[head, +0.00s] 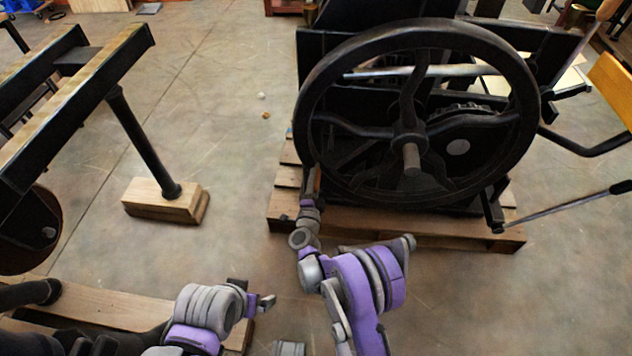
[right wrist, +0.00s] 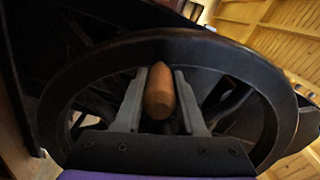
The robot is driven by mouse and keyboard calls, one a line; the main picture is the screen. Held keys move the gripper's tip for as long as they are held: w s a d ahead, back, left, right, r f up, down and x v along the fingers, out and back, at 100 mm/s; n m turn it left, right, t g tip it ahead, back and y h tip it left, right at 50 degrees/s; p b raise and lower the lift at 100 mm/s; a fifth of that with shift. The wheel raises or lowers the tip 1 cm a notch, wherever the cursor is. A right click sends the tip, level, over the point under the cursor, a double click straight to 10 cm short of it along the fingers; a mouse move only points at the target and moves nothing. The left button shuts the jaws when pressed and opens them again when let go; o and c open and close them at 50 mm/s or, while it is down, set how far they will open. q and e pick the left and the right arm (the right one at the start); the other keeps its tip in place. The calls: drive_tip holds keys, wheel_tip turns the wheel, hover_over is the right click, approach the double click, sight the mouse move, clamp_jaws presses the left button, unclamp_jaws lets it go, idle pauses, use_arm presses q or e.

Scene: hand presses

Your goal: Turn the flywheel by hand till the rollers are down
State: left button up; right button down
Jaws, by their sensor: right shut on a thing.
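A large black spoked flywheel (head: 522,120) stands upright on the side of a dark press (head: 560,45). Its hub and shaft end face me. A wooden handle (right wrist: 160,90) sits at the near-left rim of the wheel. My right gripper (head: 311,190) is at the wheel's lower left, and in the right wrist view its two grey fingers are shut on the handle from both sides. My left gripper (head: 255,300) is low in the head view, away from the wheel; its fingers are too unclear to judge. The rollers cannot be made out behind the wheel.
The press stands on a wooden pallet (head: 450,232). At left is another black frame (head: 75,105) with a leg on a wooden block (head: 165,200). A rod with a black grip (head: 575,210) sticks out at right. The concrete floor between the machines is mostly clear.

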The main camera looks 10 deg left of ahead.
drive_tip(key=c, duration=0.5)
unclamp_jaws()
drive_tip(key=s, duration=1)
drive_tip(key=shift+s+d+p, duration=0.25)
drive_tip(key=shift+s+p, duration=0.15)
